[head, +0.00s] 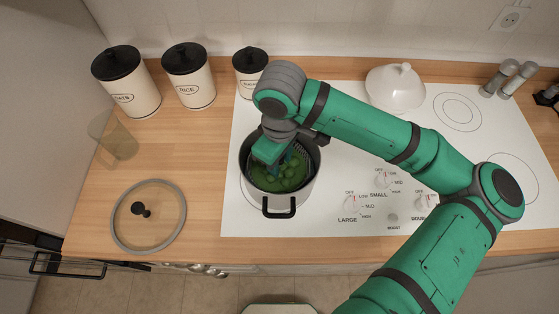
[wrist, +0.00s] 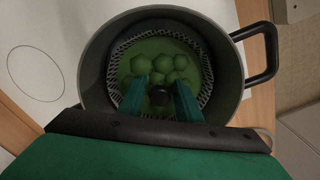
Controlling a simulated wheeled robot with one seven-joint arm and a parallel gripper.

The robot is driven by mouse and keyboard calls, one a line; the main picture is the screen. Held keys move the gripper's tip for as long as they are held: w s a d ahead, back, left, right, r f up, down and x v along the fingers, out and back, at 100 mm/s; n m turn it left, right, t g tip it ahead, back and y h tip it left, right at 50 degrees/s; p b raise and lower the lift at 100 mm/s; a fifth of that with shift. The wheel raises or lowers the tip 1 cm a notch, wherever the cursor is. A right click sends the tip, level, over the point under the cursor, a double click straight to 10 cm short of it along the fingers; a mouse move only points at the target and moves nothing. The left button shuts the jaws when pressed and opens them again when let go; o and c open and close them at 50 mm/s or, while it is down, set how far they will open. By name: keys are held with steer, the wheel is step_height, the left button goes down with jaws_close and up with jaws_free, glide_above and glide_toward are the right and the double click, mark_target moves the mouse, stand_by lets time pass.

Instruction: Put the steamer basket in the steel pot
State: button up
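The steamer basket (wrist: 200,53) has a pale perforated rim and a green inside with several round green pieces. It sits inside the dark-lined steel pot (head: 304,190), and the pot wall surrounds it in the wrist view. My gripper (wrist: 159,84) reaches down into the pot from above. In the head view my wrist hides the back of the pot and part of the basket (head: 285,182). Whether the basket touches the pot's bottom cannot be seen.
The pot stands at the left of the white cooktop (head: 330,121). A glass lid (head: 148,238) lies on the wooden counter to the left, with a clear glass (head: 117,141) behind it. Canisters (head: 187,77) and a white lidded dish (head: 396,91) stand at the back.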

steer(key=shift+o, duration=0.2)
steer(key=shift+r, duration=0.1)
step_height(320, 180, up, 12)
steer(key=shift+r, duration=0.1)
stand_by(0.5)
stand_by(0.5)
